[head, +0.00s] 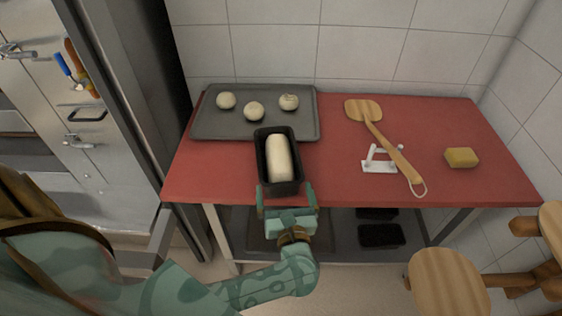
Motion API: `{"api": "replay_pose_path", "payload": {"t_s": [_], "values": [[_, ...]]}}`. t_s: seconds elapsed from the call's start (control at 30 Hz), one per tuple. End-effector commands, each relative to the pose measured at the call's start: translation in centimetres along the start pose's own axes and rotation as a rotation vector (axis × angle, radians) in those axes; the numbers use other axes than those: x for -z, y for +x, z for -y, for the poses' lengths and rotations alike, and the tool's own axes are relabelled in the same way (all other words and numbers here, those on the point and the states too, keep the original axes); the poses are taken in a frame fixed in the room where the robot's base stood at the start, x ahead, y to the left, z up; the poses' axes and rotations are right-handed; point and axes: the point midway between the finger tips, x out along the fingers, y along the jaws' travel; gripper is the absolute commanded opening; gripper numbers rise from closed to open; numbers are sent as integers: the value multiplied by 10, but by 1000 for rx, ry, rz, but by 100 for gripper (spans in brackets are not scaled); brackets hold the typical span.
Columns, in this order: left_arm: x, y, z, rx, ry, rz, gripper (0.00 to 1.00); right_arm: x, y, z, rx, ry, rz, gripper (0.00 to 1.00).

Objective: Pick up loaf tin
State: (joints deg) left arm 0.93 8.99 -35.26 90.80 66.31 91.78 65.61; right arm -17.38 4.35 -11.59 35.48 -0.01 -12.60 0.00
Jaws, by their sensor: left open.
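The loaf tin (263,163) is dark, with pale dough (279,157) in it. It stands upright on the red worktop, its far end at the front edge of the baking tray. My left gripper (287,193) is open at the near end of the tin, with one finger on each side of that end. I cannot tell whether the fingers touch the tin. My right gripper is not in the head view.
The grey baking tray (213,126) holds three dough balls. A wooden peel (375,125), a white stand (379,166) and a yellow sponge (461,157) lie to the right on the red worktop (333,167). A wooden stool (448,283) stands at lower right.

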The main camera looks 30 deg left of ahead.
Motion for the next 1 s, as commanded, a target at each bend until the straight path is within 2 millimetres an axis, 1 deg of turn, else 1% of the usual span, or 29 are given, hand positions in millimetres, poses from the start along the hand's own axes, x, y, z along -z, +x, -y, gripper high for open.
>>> {"api": "replay_pose_path", "payload": {"t_s": [0.17, 0.33, 0.43, 0.53, 0.7, 0.73, 0.77, 0.8, 0.87, 0.9, 0.93, 0.97, 1.0], "values": [[0, 15, 0, -1, 1, 1, 100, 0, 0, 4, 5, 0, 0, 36], [2, 43, 1, -2, 1, 4, 100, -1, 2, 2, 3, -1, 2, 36], [3, 56, 1, -1, 2, 2, 100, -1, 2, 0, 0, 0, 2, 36], [3, 61, 1, -1, 2, -1, 100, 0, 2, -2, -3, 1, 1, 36], [3, 61, 1, -1, 1, -1, 100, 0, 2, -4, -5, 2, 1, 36], [3, 61, 1, -1, 1, -1, 97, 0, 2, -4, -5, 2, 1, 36], [3, 61, 1, -1, 1, -1, 89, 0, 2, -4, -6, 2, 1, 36], [3, 61, 1, -1, 1, -1, 78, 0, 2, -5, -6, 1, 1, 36], [3, 61, 1, -1, 1, -1, 61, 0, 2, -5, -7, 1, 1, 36], [3, 60, 1, -1, 1, -1, 56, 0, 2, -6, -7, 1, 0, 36], [2, 61, 1, -1, 0, 2, 56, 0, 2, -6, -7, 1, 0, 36], [2, 61, 1, -1, 0, 2, 52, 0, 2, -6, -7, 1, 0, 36], [2, 61, 1, -1, 0, 2, 52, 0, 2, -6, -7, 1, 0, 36]]}}
